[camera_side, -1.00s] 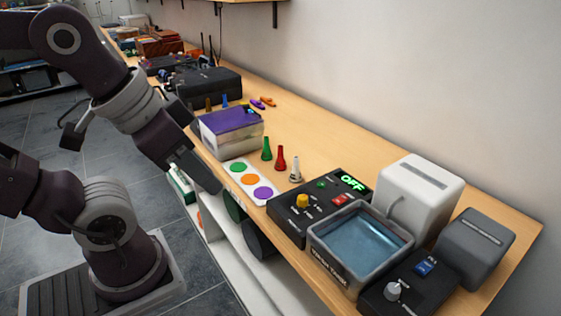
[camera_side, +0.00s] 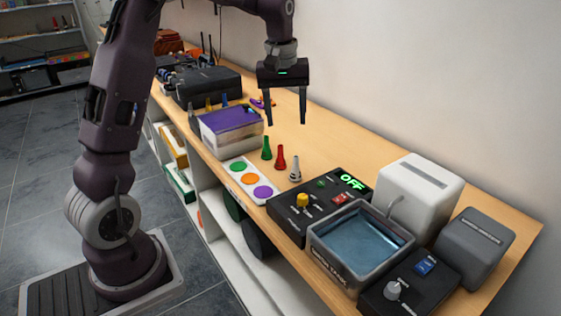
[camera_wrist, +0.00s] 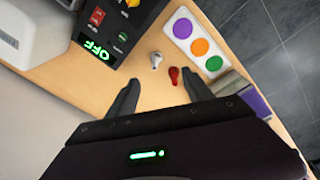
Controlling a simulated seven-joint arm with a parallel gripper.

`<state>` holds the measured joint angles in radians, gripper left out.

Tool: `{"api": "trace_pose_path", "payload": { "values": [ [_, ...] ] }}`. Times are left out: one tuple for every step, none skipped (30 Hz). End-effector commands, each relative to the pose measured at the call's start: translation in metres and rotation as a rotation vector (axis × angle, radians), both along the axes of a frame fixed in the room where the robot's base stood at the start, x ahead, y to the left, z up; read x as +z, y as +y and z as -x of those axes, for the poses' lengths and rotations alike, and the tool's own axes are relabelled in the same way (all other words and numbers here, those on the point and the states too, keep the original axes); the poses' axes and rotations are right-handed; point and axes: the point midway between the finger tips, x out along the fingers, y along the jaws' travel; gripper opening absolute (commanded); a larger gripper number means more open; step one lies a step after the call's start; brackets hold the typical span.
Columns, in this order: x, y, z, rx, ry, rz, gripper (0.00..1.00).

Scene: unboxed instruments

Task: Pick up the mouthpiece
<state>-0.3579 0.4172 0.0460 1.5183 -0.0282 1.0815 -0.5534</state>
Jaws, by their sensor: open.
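A small silver mouthpiece (camera_side: 295,172) stands upright on the wooden bench, beside the black control box. In the wrist view the mouthpiece (camera_wrist: 155,61) shows just beyond the gap between my fingers. My gripper (camera_side: 286,122) points down with its fingers spread and empty, above the bench and apart from the mouthpiece. In the wrist view my gripper (camera_wrist: 161,78) frames bare wood and a red cone (camera_wrist: 174,75). The red cone also stands left of the mouthpiece in the side view (camera_side: 280,159).
A green cone (camera_side: 266,149) stands left of the red one. A card with coloured dots (camera_side: 250,181), a purple-topped box (camera_side: 230,131), the control box (camera_side: 307,220) and a water tank (camera_side: 362,246) crowd the front. Bare wood lies behind the cones.

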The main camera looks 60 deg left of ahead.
Motion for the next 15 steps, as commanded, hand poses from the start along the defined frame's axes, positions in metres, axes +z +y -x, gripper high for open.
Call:
{"api": "trace_pose_path", "payload": {
  "values": [
    [-0.028,0.025,-0.016,0.085,0.038,0.017,0.59],
    [-0.043,0.039,-0.023,0.134,0.054,0.025,0.59],
    [-0.063,0.055,-0.030,0.193,0.075,0.034,0.59],
    [-0.075,0.065,-0.035,0.231,0.087,0.039,0.59],
    [-0.086,0.073,-0.037,0.263,0.098,0.044,0.59],
    [-0.098,0.081,-0.040,0.295,0.111,0.049,0.59],
    [-0.105,0.086,-0.041,0.315,0.116,0.052,0.59],
    [-0.111,0.090,-0.042,0.330,0.121,0.053,0.59],
    [-0.116,0.093,-0.042,0.343,0.126,0.055,0.59],
    [-0.120,0.094,-0.042,0.348,0.127,0.056,0.59],
    [-0.124,0.094,-0.043,0.350,0.129,0.057,0.59],
    [-0.129,0.094,-0.043,0.351,0.129,0.057,0.59],
    [-0.133,0.093,-0.042,0.350,0.129,0.057,0.59],
    [-0.138,0.092,-0.042,0.348,0.129,0.057,0.59],
    [-0.144,0.090,-0.042,0.347,0.130,0.057,0.59]
  ]
}}
